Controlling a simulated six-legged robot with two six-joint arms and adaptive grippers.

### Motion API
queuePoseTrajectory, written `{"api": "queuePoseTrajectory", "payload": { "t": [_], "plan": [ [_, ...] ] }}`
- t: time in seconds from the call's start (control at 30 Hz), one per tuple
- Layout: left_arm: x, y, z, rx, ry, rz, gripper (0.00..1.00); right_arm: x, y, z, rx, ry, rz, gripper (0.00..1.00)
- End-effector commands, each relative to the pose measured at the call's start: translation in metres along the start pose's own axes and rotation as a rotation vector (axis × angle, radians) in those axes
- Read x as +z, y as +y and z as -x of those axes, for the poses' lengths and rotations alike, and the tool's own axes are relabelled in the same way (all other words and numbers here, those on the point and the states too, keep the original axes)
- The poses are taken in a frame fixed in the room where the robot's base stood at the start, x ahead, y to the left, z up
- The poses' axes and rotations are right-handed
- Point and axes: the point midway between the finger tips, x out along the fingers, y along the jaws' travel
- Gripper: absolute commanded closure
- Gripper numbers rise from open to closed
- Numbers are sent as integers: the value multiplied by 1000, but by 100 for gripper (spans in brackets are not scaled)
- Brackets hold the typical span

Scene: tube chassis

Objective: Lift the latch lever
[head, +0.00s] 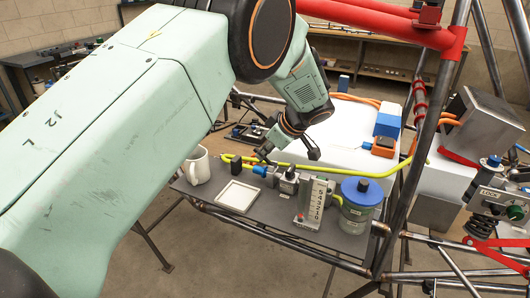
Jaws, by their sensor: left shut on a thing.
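My left gripper (289,152) hangs from my large pale green arm, above a dark shelf (215,203) in the middle of the view. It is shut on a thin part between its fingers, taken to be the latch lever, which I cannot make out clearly. A small metal block (288,181) with a dark top stands just below the fingers. Next to it is a blue fitting (260,170) on a yellow hose. My right gripper is not in view.
On the shelf stand a white mug (198,167), a black cylinder (236,165), a square white tray (237,196), a numbered gauge block (314,204) and a blue-lidded jar (355,212). Steel tubes (405,170) rise at the right, by a grey box (485,122).

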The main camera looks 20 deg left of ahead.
Motion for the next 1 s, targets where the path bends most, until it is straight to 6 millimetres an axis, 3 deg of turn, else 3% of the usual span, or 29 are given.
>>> {"api": "queuePoseTrajectory", "payload": {
  "t": [0.2, 0.23, 0.5, 0.8, 1.0],
  "plan": [
    [2, -2, -1, -5, -3, -1, 100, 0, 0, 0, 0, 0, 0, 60],
    [2, -2, -1, -5, -3, -2, 88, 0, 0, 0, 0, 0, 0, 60],
    [1, -1, -1, -3, -2, -1, 65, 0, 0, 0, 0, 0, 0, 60],
    [0, 0, 1, -1, -1, -1, 65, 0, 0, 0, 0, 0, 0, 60],
    [0, 1, 26, 3, 1, -2, 65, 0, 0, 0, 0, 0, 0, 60]
  ]
}}
